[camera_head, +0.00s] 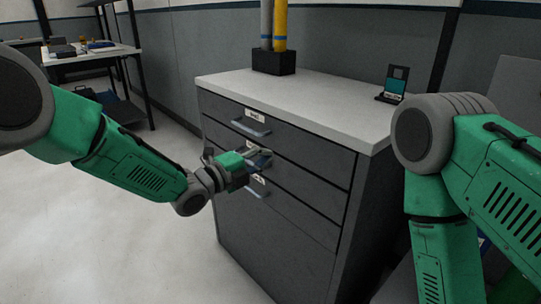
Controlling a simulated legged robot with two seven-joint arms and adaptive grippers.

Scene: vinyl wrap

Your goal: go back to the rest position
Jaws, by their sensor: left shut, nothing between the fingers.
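My left gripper (257,160) is shut and empty in front of a dark grey drawer cabinet (290,235), at the height of its middle drawer handle. It overlaps that handle in the picture; I cannot tell whether it touches it. The drawers look closed. My right arm comes down at the right of the picture, and its gripper is out of view.
The cabinet's light top (315,97) holds a black holder (273,62) with a grey and a yellow tube, and a small dark device (393,85). A shelf table (95,55) with items stands at the back left. The floor at left (80,240) is clear.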

